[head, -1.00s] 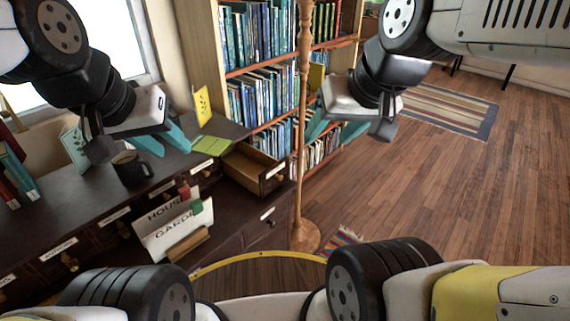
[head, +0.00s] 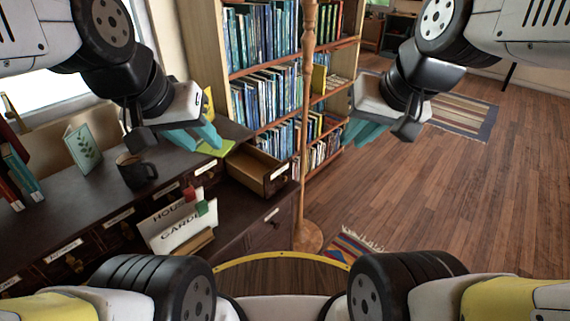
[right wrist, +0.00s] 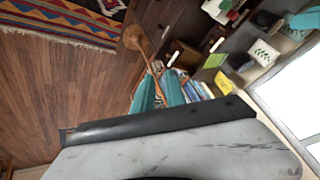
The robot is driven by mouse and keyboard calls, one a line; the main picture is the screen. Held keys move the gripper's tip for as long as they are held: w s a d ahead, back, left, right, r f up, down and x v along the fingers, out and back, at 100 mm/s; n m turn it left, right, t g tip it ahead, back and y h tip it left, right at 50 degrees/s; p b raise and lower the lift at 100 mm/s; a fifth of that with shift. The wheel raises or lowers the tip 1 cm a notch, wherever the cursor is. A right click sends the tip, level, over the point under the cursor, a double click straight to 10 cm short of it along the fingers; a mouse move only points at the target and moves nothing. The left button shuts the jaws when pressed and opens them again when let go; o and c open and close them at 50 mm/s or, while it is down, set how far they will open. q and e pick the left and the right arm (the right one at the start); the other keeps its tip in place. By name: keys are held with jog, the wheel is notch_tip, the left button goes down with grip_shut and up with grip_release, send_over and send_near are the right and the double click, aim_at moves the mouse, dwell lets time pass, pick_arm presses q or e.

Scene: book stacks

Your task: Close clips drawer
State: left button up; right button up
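A wooden drawer (head: 262,181) stands pulled out at the far right end of the dark desk in the head view. Its box looks empty, and its front carries a small label too small to read. I cannot tell from the label that it is the clips drawer. My left gripper (head: 204,138) hangs over the desk, left of the drawer and apart from it; its teal fingers look parted. My right gripper (head: 366,132) is in the air to the right of the drawer, beyond the wooden pole. Its parted, empty fingers also show in the right wrist view (right wrist: 159,92).
A wooden pole on a round base (head: 308,237) stands just right of the drawer. A dark mug (head: 135,171), a leaf card (head: 83,147) and a green pad (head: 216,148) are on the desk (head: 75,198). A bookcase (head: 262,73) stands behind.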

jog(key=w+a+f+m, duration=0.1)
jog(key=w+m, duration=0.1)
jog(key=w+a+f+m+g+y, duration=0.1)
jog(key=w+m, duration=0.1)
jog(key=w, duration=0.1)
jog(key=w+a+f+m, duration=0.1)
jog(key=w+m, duration=0.1)
jog(key=m, duration=0.1)
jog(key=shift+w+a+f+y, duration=0.1)
jog(key=shift+w+f+y, duration=0.2)
jog(key=shift+w, duration=0.1)
grip_shut()
jog(key=w+a+f+m, duration=0.2)
jog(key=w+f+m, duration=0.4)
jog(key=f, duration=0.4)
jog(key=w+a+f+m+g, duration=0.1)
jog(key=w+a+f+m, duration=0.1)
jog(key=w+f+m, duration=0.4)
jog(key=w+a+f+m+g+h, duration=0.1)
jog(key=w+f+m, duration=0.6)
jog(key=f, duration=0.7)
jog(key=shift+w+a+f, duration=0.3)
jog(key=shift+w+a, duration=0.4)
jog(key=shift+a, duration=0.2)
